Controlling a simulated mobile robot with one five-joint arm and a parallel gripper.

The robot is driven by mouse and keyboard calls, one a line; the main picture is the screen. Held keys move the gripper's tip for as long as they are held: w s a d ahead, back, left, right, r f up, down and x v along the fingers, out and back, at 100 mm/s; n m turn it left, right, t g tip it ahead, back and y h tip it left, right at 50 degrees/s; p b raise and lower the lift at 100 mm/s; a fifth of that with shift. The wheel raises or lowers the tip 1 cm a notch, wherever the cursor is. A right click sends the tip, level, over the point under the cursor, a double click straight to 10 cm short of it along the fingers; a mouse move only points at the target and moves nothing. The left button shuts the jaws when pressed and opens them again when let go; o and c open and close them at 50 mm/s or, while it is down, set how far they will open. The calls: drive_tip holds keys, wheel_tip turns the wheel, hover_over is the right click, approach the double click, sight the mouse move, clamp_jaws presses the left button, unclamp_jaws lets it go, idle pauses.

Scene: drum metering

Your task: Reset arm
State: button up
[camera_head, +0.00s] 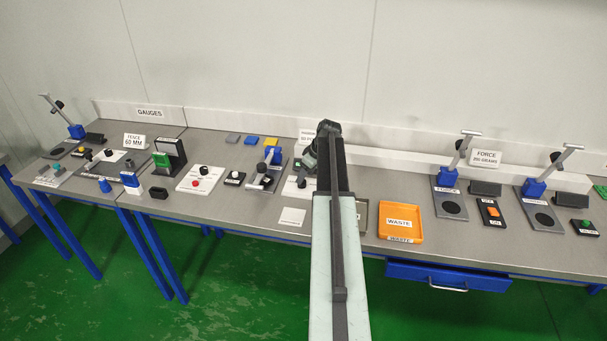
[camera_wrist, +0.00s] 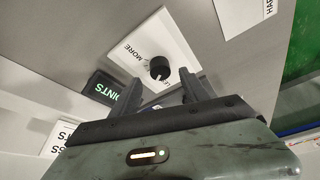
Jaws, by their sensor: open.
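My arm reaches out over the workbench (camera_head: 375,180) in the head view, and its end hides what lies right beneath it. In the wrist view my gripper (camera_wrist: 162,94) is open, with its two dark fingers apart and nothing held between them. Beyond the fingertips is a white panel (camera_wrist: 146,47) with a black knob (camera_wrist: 160,68) and the word MORE. The knob appears near the gap between the fingers; whether the fingers touch it I cannot tell.
A dark box with a lit POINTS-like display (camera_wrist: 104,88) stands left of the panel. An orange WASTE tray (camera_head: 401,221) lies right of my arm. Force stands with blue bases (camera_head: 447,180) are further right. Gauges and button boxes (camera_head: 200,179) crowd the left.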

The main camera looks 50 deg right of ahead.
drive_tip(key=p+v, duration=0.2)
drive_tip(key=v, duration=0.2)
drive_tip(key=shift+r, duration=0.15)
